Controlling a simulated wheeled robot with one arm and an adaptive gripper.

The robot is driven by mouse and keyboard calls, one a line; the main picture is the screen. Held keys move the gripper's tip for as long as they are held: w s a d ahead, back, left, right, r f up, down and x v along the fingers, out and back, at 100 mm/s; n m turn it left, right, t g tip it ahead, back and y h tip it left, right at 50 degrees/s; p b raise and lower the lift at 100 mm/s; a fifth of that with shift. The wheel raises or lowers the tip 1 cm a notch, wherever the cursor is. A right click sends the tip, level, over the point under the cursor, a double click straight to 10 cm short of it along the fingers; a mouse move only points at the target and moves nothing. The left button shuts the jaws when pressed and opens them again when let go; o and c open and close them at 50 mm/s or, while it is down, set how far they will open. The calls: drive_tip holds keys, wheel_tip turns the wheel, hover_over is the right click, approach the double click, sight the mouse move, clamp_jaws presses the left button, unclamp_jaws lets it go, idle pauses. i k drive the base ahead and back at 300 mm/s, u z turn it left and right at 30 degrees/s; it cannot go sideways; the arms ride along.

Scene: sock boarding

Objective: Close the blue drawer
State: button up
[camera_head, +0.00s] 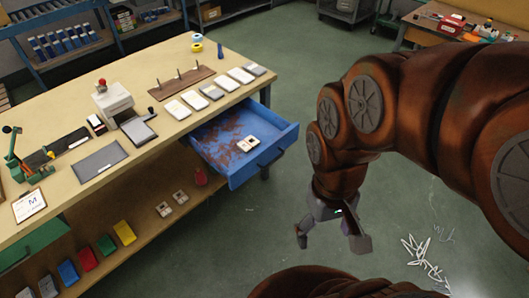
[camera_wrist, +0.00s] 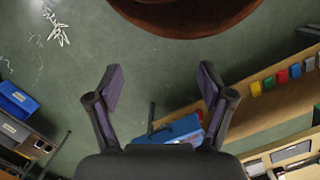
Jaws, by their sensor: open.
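The blue drawer (camera_head: 262,164) stands pulled out from the right end of the wooden workbench (camera_head: 150,135). Its inside shows rusty brown patches, and a small pale item with two dark spots (camera_head: 248,143) lies near its front. A dark handle is on the drawer front. My gripper (camera_head: 332,240) hangs over the floor to the right of the drawer, apart from it, with its fingers spread and nothing between them.
A lower shelf (camera_head: 150,220) holds coloured blocks and small pale items. A green drawer front (camera_head: 35,243) is at the bench's left. White scraps (camera_head: 425,258) lie on the floor at the right. Green floor (camera_head: 240,240) is clear in front of the drawer.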

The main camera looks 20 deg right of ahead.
sight(216, 140)
drive_tip(key=k, duration=1.25)
drive_tip(key=u, duration=1.05)
drive_tip(key=i, duration=1.2)
drive_tip(key=z, duration=0.5)
drive_tip(key=i, duration=0.55)
drive_tip(key=z, duration=0.6)
